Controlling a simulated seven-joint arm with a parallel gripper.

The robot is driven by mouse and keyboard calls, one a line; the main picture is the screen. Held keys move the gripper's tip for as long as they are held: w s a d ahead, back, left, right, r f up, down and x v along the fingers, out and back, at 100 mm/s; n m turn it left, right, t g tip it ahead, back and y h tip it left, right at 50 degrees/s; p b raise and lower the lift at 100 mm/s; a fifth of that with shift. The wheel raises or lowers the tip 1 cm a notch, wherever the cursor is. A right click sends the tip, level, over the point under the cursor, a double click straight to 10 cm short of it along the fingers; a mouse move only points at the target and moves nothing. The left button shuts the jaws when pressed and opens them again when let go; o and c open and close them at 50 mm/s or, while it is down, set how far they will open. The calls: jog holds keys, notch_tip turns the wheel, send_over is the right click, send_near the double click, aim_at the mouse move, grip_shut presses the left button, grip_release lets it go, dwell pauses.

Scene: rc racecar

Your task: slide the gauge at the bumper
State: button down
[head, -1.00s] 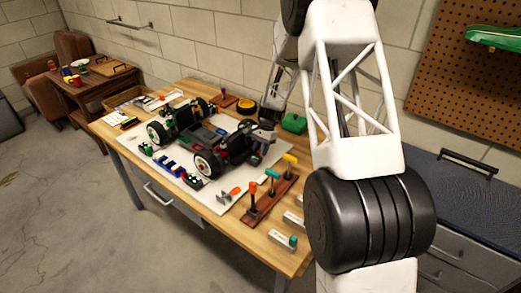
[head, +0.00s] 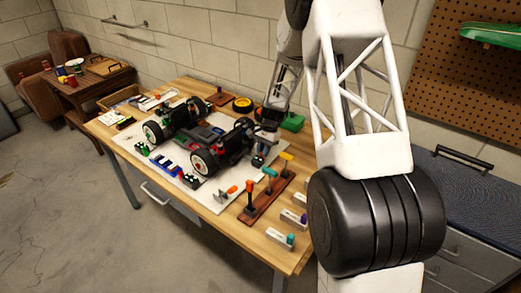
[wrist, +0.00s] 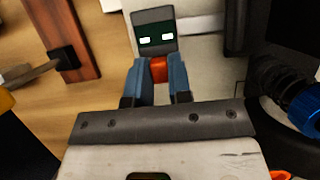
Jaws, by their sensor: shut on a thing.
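The race car chassis (head: 205,138) stands on a white mat on the bench, its bumper end toward the right. My gripper (wrist: 160,72) is low at that end, beside the front wheels. In the wrist view its blue fingers are shut on the orange-red part of the gauge (wrist: 155,20). The gauge has a grey body and a dark face with two white marks, and lies just beyond the fingertips. In the head view the gauge is too small and too covered to make out. Whether it touches the bumper cannot be told.
A wooden tool rack (head: 265,203) with upright coloured handles stands close to the right of the car. Small labelled blocks (head: 280,241) lie along the bench's front right edge. A green case (head: 292,122) and a yellow-and-black round item (head: 242,104) are behind the car.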

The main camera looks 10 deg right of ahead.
jog(key=shift+s+d, duration=0.15)
jog(key=c, duration=1.3)
grip_release()
jog(key=v, duration=0.7)
jog(key=shift+d+r, duration=0.1)
jog(key=shift+r, duration=0.25)
